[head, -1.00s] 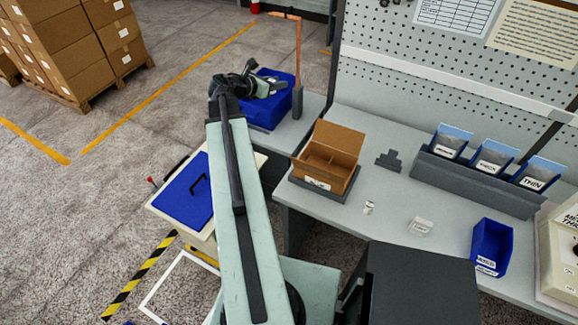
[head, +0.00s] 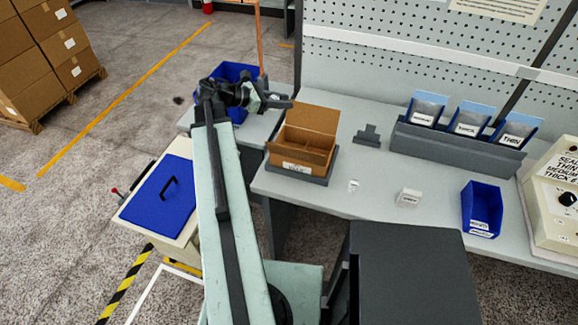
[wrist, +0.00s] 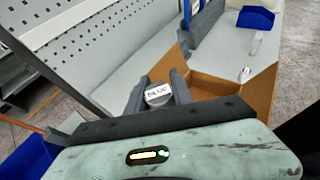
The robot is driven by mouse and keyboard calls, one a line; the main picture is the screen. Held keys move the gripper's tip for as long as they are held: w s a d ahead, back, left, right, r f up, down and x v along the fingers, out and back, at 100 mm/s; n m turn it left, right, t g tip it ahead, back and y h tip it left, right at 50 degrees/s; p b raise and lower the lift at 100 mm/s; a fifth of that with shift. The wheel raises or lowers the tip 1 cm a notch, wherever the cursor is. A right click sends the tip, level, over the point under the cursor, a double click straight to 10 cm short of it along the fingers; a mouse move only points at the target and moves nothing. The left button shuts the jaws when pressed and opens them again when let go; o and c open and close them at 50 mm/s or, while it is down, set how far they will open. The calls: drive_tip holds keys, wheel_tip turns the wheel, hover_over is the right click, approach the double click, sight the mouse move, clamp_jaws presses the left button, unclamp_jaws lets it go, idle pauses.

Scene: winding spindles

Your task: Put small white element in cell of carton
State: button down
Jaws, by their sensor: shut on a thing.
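My gripper (head: 280,101) is at the left of the carton in the head view, level with its raised flap. In the wrist view my gripper (wrist: 160,94) is shut on a small white element (wrist: 158,95) with a dark-lettered label. The element cannot be made out in the head view. The open brown carton (head: 290,162) stands on a dark grey base on the table, with a divider inside and a white label in front. In the wrist view the carton (wrist: 262,95) lies just right of the fingers, its inside partly hidden by my gripper.
A small white piece (head: 353,186) and a white labelled box (head: 408,199) lie on the table (head: 330,205). A blue bin (head: 481,211) stands right. A grey rack (head: 455,148) holds labelled blue bins. A blue crate (head: 238,75) is behind my gripper.

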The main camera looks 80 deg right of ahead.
wheel_tip(320, 180, down, 12)
drive_tip(key=s+a+m+y+b, duration=0.1)
drive_tip(key=s+b, duration=0.1)
drive_tip(key=b, duration=0.9)
drive_tip(key=shift+s+a+f+g, duration=0.25)
drive_tip(key=shift+a+g, duration=0.1)
drive_tip(key=shift+g, duration=0.05)
drive_tip(key=shift+b, duration=0.3)
drive_tip(key=c, duration=1.1)
unclamp_jaws()
